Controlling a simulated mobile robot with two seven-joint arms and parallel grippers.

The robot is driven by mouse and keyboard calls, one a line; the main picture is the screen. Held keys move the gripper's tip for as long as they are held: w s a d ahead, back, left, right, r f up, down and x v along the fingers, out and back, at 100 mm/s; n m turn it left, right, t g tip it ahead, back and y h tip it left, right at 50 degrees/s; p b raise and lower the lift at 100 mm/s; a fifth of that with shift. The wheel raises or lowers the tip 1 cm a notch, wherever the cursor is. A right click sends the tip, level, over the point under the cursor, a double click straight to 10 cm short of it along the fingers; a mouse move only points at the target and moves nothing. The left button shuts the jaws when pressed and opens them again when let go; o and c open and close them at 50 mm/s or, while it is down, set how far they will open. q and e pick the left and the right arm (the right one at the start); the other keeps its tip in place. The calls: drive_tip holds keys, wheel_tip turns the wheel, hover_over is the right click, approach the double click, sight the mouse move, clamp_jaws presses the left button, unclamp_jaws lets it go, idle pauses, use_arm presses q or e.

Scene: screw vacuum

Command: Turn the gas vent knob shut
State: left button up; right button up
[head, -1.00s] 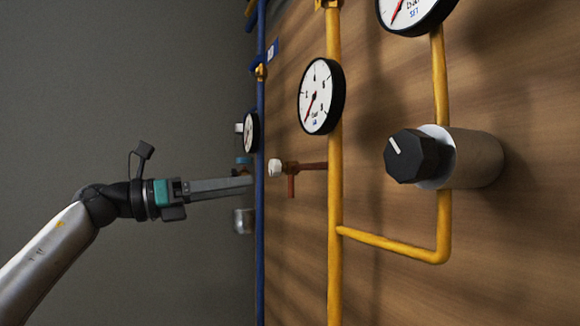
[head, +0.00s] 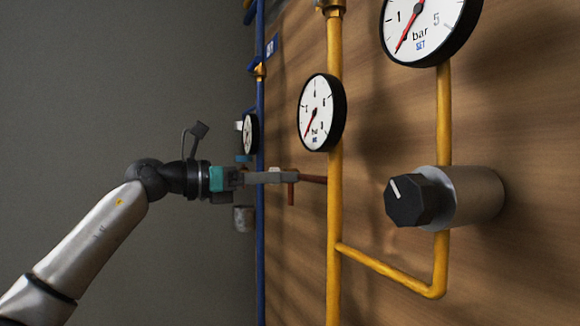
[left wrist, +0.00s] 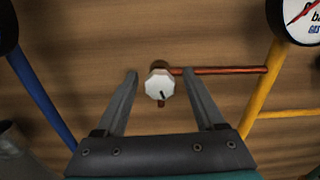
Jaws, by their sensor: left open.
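The gas vent knob (left wrist: 159,85) is a small white faceted knob with a dark pointer mark, on a copper pipe (left wrist: 225,71). In the left wrist view it lies between the two fingers of my left gripper (left wrist: 161,75), with a visible gap on each side. The gripper is open. In the head view, my left gripper (head: 288,177) reaches from the left to the copper pipe (head: 313,180), and its fingers hide the white knob. I cannot tell from that view how deep the knob sits between the fingers. My right gripper is not in view.
A yellow pipe (head: 335,210) runs just right of the knob, with a round gauge (head: 321,112) on it. A blue pipe (head: 260,110) runs at the left. A large black knob (head: 408,202) and a bigger gauge (head: 425,25) are further right on the wooden wall.

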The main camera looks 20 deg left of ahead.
use_arm(q)
drive_tip(key=shift+p+x, duration=0.35)
drive_tip(key=shift+x, duration=1.05)
drive_tip(key=shift+c, duration=0.3)
clamp_jaws()
